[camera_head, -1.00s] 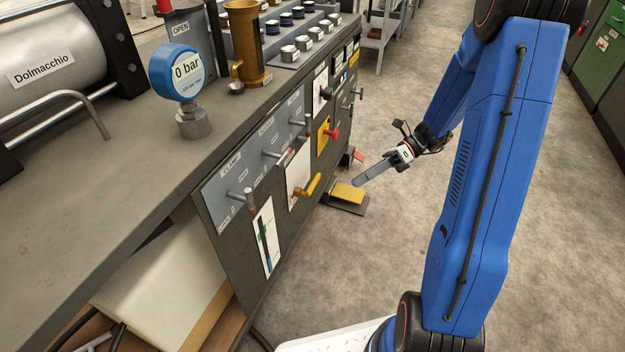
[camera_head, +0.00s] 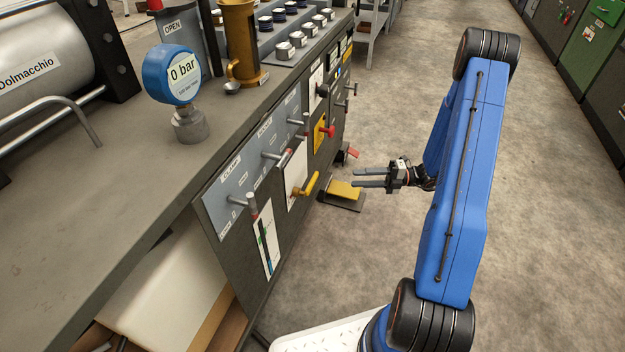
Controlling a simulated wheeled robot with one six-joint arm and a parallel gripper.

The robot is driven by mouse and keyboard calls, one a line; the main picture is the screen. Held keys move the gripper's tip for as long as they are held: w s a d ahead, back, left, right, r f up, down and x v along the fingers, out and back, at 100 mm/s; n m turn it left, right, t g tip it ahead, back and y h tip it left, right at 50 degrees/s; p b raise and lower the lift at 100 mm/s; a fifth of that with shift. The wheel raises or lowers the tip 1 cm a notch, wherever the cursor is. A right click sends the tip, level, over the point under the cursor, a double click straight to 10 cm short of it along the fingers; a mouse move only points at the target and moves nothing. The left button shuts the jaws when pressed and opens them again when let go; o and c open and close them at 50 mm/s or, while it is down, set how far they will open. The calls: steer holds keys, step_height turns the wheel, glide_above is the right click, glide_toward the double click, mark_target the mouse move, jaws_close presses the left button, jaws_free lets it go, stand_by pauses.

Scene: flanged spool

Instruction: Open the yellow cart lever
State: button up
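The yellow lever (camera_head: 309,185) sticks out from a white plate on the front panel of the dark cabinet, tilted up to the right. My gripper (camera_head: 356,177) is to the right of the lever and apart from it. Its two long grey fingers are parallel and point left toward the panel, with a gap between them. The gripper is open and empty. The view does not show clearly how far in front of the panel the fingertips are.
Grey levers (camera_head: 283,157) and a red knob (camera_head: 327,131) stick out of the same panel. A yellow pedal (camera_head: 342,191) lies on the floor below the gripper. A pressure gauge (camera_head: 171,75) stands on the bench (camera_head: 120,185). The floor to the right is clear.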

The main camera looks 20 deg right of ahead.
mark_target(316, 179)
steer(key=x, duration=1.7)
steer(key=shift+s+r, duration=0.1)
steer(key=shift+s, duration=0.05)
jaws_close()
